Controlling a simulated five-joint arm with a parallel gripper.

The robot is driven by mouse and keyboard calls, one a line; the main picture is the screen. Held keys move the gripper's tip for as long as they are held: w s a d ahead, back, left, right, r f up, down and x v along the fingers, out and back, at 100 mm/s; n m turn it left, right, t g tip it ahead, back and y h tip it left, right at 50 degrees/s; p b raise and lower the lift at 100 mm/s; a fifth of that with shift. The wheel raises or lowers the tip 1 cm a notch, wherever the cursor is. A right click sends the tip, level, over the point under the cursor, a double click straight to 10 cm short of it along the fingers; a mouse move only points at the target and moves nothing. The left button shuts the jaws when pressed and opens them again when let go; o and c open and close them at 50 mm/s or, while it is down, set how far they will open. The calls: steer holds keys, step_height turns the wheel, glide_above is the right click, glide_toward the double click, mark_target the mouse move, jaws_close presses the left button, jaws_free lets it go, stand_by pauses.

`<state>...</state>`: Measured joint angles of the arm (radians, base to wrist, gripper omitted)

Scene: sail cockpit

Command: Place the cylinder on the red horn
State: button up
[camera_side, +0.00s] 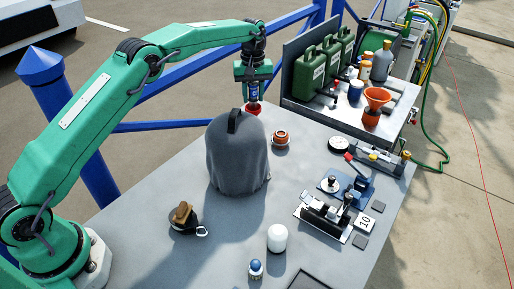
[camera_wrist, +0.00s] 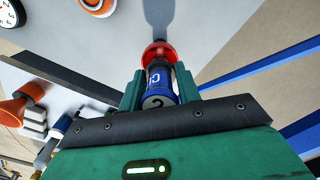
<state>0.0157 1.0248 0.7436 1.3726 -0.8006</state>
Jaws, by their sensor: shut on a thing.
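The cylinder (camera_side: 254,91) is blue with a pale label and stands between the fingers of my gripper (camera_side: 253,84), which is shut on it. In the wrist view the cylinder (camera_wrist: 158,86) lies between the green fingers (camera_wrist: 155,85), its numbered end toward the camera. The red horn (camera_side: 253,108) is directly below the cylinder, near the table's back edge, partly hidden by a grey cover. In the wrist view the red horn (camera_wrist: 158,52) shows just past the cylinder's far end, in line with it. I cannot tell whether the two are touching or joined.
The tall grey cover (camera_side: 238,155) stands close in front of the horn. An orange-and-white round item (camera_side: 280,138) lies to its right. A side bench (camera_side: 408,98) holds green cans, bottles and an orange funnel (camera_side: 376,98). Blue railings (camera_side: 180,126) run behind the table.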

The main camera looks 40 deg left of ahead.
mark_target(253, 83)
steer(key=shift+f, duration=0.1)
steer(key=o, duration=1)
step_height(253, 83, up, 7)
steer(key=shift+f, duration=0.1)
steer(key=shift+r, duration=0.55)
